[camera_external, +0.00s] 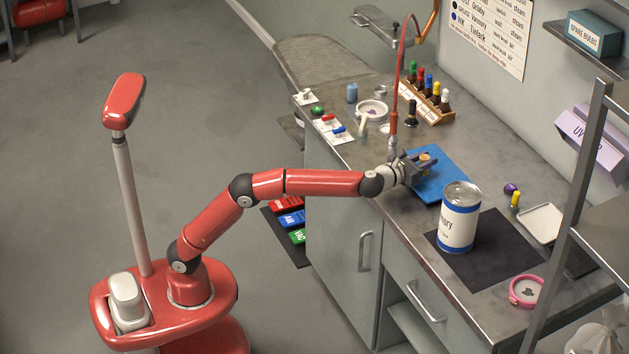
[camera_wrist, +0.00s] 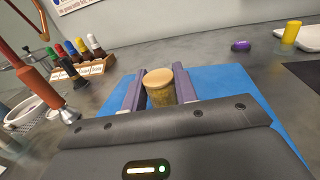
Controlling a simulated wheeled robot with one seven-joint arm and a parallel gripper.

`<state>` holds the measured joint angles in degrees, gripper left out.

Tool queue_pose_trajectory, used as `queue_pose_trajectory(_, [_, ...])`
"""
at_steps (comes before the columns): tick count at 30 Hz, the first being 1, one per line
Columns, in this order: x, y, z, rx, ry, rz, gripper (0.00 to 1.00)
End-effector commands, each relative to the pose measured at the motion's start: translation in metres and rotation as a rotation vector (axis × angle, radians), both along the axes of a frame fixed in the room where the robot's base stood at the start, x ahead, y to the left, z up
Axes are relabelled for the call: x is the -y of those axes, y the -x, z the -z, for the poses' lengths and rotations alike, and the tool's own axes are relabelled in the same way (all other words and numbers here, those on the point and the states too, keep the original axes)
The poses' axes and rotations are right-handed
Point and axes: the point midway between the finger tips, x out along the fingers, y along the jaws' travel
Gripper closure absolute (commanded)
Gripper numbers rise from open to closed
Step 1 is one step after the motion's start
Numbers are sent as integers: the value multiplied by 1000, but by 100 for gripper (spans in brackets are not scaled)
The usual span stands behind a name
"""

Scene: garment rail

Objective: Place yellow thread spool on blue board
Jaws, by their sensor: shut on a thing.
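My gripper (camera_external: 417,162) is over the blue board (camera_external: 440,185), which lies flat on the metal worktop. Its two purple-grey fingers are shut on a short upright cylinder with a tan, wood-like round top and a dull yellow-brown side, which looks like the yellow thread spool (camera_external: 426,157). In the wrist view the spool (camera_wrist: 160,86) sits between the fingers, with the blue board (camera_wrist: 232,88) behind and to the right. The spool's lower end is hidden by my gripper, so I cannot tell whether it touches the board.
A large white and blue can (camera_external: 459,220) stands on a dark mat just right of the board. A bottle rack (camera_external: 430,101) and a red hanging tool (camera_external: 393,122) are close behind and left. A purple item (camera_external: 511,188) and small yellow cylinder (camera_external: 515,200) stand farther right.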

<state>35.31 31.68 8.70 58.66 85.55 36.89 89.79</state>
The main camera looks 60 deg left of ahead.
Motion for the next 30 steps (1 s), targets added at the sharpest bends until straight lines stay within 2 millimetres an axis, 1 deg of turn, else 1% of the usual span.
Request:
queue_pose_trajectory(2, [0,0,4,0,0,0,93])
queue_pose_trajectory(3, [0,0,3,0,0,0,69])
queue_pose_trajectory(7, [0,0,3,-1,0,0,52])
queue_pose_trajectory(8, [0,0,3,-1,0,0,50])
queue_pose_trajectory(15, [0,0,3,0,0,0,50])
queue_pose_trajectory(18, [0,0,-3,0,0,0,50])
queue_pose_trajectory(19, [1,3,0,0,0,2,50])
queue_pose_trajectory(23, [5,24,2,-1,1,4,50])
queue_pose_trajectory(30, [13,77,1,0,0,4,50])
